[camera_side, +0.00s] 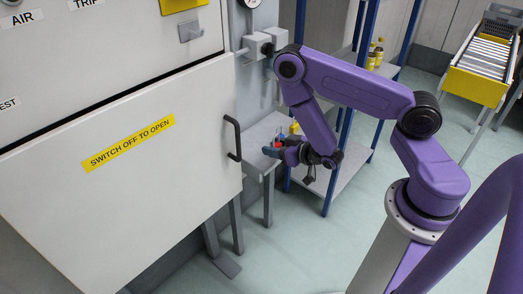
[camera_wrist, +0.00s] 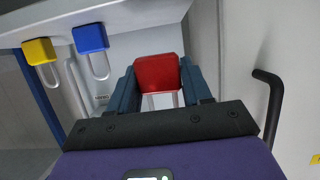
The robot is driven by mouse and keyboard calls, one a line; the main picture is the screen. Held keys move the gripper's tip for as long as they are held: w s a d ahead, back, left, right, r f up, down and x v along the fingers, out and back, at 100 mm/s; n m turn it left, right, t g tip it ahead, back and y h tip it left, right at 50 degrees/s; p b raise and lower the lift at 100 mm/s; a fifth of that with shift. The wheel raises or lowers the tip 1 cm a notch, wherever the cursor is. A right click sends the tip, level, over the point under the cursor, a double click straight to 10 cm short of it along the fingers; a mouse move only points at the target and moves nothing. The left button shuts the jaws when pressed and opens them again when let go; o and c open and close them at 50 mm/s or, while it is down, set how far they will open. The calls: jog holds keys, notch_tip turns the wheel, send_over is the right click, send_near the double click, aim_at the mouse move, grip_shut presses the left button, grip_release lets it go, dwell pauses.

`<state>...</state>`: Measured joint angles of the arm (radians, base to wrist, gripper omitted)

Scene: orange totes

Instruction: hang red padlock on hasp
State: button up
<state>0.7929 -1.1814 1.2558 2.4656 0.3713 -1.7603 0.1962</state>
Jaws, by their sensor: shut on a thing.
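The red padlock (camera_wrist: 157,72) is between the two blue-grey fingers of my gripper (camera_wrist: 159,84) in the wrist view, with its pale shackle partly visible below the red body. My gripper is shut on it. In the side view my gripper (camera_side: 273,151) is beside the cabinet door's handle, over the small grey bench, and only a bit of red shows there. I cannot clearly make out the hasp. A small grey fitting (camera_side: 190,31) on the upper cabinet panel is too small to identify.
A blue padlock (camera_wrist: 90,38) and a yellow padlock (camera_wrist: 40,51) are left of my gripper in the wrist view. A dark door handle (camera_wrist: 271,100) stands close on the right. The grey bench (camera_side: 256,158) and blue-post shelving (camera_side: 350,158) are near my arm.

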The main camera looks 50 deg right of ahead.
jog(key=shift+s, duration=2.2)
